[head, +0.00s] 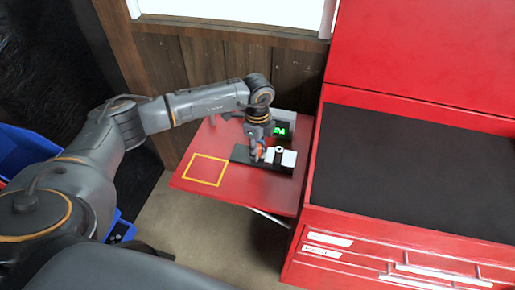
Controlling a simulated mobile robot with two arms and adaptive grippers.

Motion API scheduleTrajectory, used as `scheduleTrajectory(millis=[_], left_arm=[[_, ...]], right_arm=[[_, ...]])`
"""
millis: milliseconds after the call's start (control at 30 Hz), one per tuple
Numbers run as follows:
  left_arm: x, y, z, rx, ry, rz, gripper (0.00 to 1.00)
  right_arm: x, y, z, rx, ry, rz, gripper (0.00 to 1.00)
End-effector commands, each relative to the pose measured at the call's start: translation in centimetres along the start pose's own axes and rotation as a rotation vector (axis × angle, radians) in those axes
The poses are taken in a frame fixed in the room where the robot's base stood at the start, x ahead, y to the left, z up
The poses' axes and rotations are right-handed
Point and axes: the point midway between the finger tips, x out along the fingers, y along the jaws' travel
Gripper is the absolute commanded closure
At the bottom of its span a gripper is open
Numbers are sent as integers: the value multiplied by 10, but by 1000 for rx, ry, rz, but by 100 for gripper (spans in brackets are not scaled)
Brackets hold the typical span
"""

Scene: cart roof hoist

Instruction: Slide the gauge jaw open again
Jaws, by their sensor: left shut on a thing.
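The gauge (289,158) sits on the red side shelf, with light block-like parts on a dark base (240,154). A small pale round part shows between the light blocks. My left gripper (257,154) points down at the gauge and is shut on a part of it, likely the sliding jaw, beside an orange piece. The gripper hides much of the held part, so the jaw's opening cannot be read. A box with a lit green display (281,130) stands just behind the gauge. My right gripper is not in view.
The red shelf (238,192) has a bare area with a yellow square outline (205,170) at left. A red tool chest (420,225) with a black top stands close on the right. A wooden wall (180,62) is behind. Blue bins (25,150) are at the left.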

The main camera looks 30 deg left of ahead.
Motion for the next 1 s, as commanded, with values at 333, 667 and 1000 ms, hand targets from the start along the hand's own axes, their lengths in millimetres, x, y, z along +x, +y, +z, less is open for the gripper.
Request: scheduleTrajectory(millis=[333,667,1000], left_arm=[[1,6,21,-3,-2,1,100],[0,6,21,-1,-1,1,59],[-1,5,20,0,0,0,52]], right_arm=[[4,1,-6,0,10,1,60],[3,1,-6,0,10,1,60],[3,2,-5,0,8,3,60]])
